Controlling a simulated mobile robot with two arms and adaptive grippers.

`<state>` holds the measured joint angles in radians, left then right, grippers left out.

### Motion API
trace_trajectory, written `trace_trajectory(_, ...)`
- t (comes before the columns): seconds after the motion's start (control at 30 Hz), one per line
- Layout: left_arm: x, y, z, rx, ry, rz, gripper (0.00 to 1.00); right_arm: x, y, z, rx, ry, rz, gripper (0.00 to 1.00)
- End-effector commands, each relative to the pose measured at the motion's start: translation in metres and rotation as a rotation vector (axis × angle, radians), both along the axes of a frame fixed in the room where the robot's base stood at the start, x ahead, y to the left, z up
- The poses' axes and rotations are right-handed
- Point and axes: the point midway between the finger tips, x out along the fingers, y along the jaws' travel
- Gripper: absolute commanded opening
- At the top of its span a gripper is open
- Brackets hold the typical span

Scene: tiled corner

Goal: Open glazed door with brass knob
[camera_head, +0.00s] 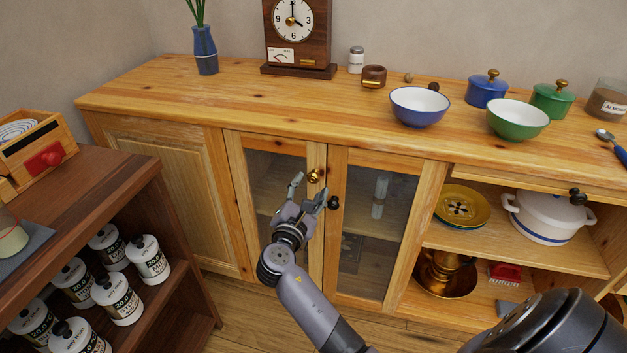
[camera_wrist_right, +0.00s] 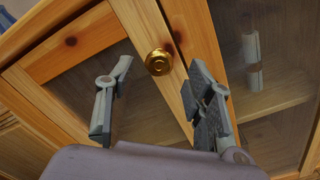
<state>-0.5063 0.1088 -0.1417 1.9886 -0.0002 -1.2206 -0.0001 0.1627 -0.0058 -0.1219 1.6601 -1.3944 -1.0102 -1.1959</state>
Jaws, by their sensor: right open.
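The glazed door with the brass knob (camera_head: 283,155) is the left one of two glass doors in the wooden sideboard, and it looks shut. Its brass knob (camera_head: 314,177) sits high on the right stile; in the right wrist view the knob (camera_wrist_right: 158,62) lies ahead, between and beyond the fingertips. My right gripper (camera_head: 308,187) is open and empty, its fingers pointing at the door just below and around the knob, without visible contact. It also shows open in the right wrist view (camera_wrist_right: 160,95). My left gripper is not in view.
The neighbouring glass door has a dark knob (camera_head: 333,202) close to my right gripper. A dark brown shelf with several canisters (camera_head: 147,259) stands at the left. Bowls, a clock (camera_head: 296,34) and a blue vase (camera_head: 205,50) stand on the sideboard top.

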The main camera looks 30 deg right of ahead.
Motion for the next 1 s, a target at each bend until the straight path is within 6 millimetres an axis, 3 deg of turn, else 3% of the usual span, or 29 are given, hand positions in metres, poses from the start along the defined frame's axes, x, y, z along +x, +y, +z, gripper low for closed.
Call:
trace_trajectory(0.1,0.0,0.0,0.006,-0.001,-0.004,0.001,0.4,0.014,-0.017,0.0,-0.001,-0.001,-0.001,0.48)
trace_trajectory(0.3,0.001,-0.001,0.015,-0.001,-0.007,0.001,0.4,0.027,-0.031,-0.001,0.0,0.0,0.001,0.48)
trace_trajectory(0.67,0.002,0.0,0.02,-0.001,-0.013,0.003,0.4,0.029,-0.035,0.0,0.001,0.0,0.001,0.48)
trace_trajectory(1.0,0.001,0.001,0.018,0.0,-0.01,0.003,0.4,0.029,-0.034,0.0,0.001,0.001,0.001,0.25)
